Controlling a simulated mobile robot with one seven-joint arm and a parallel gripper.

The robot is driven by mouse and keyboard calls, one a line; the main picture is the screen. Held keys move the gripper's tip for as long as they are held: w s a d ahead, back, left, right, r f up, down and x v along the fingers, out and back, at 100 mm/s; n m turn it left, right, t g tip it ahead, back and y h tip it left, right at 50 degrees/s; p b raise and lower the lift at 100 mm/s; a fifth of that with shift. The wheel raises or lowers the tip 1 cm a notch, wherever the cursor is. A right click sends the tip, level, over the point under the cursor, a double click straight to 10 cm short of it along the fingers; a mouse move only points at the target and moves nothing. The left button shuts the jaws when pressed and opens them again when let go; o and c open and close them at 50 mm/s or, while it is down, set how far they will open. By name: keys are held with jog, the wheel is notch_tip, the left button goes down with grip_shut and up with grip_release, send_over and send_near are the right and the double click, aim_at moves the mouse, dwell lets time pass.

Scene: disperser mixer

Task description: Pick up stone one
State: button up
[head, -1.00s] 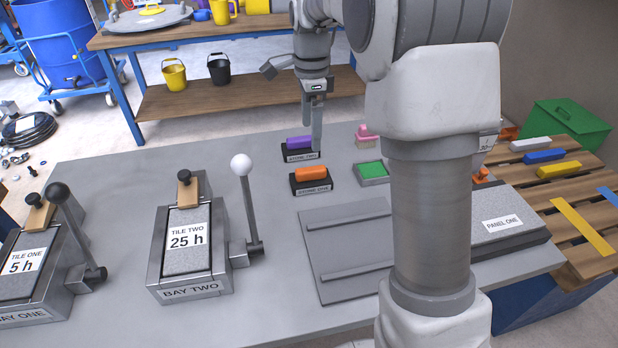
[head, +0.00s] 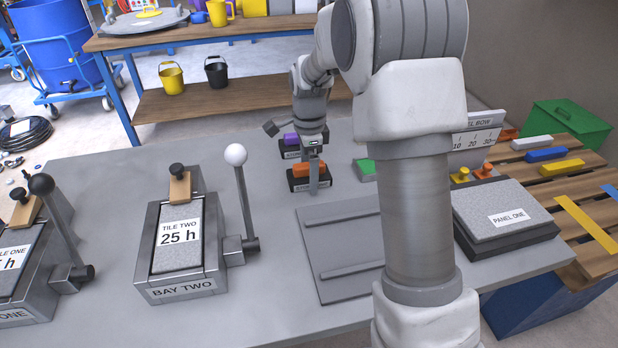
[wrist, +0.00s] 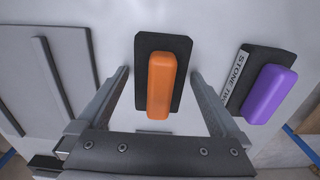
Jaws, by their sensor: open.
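Stone one is an orange bar (head: 309,169) lying on a black labelled holder (head: 297,184). In the wrist view the orange stone (wrist: 161,85) lies on its dark holder (wrist: 155,43), between my two fingers. My gripper (wrist: 160,85) is open, with one finger on each side of the stone and a gap on both sides. In the head view my gripper (head: 312,178) is over the stone and partly hides it. The height of the fingertips relative to the stone is hard to tell.
A purple stone (wrist: 270,94) on its own holder stands close to the right in the wrist view. A grey ribbed plate (head: 340,250) lies in front, and a green-topped block (head: 366,170) to the right. Bay two (head: 180,290) with its lever is to the left.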

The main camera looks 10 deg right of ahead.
jog(key=shift+c, duration=0.3)
grip_shut()
dwell(0.3)
notch_tip(320, 180, up, 4)
jog(key=shift+r+p, duration=0.15)
jog(key=shift+p, duration=0.75)
jog(key=d+r+p, duration=0.2)
jog(key=d+r, duration=0.4)
jog(key=d, duration=0.5)
jog(key=shift+w+d+r+p, duration=0.35)
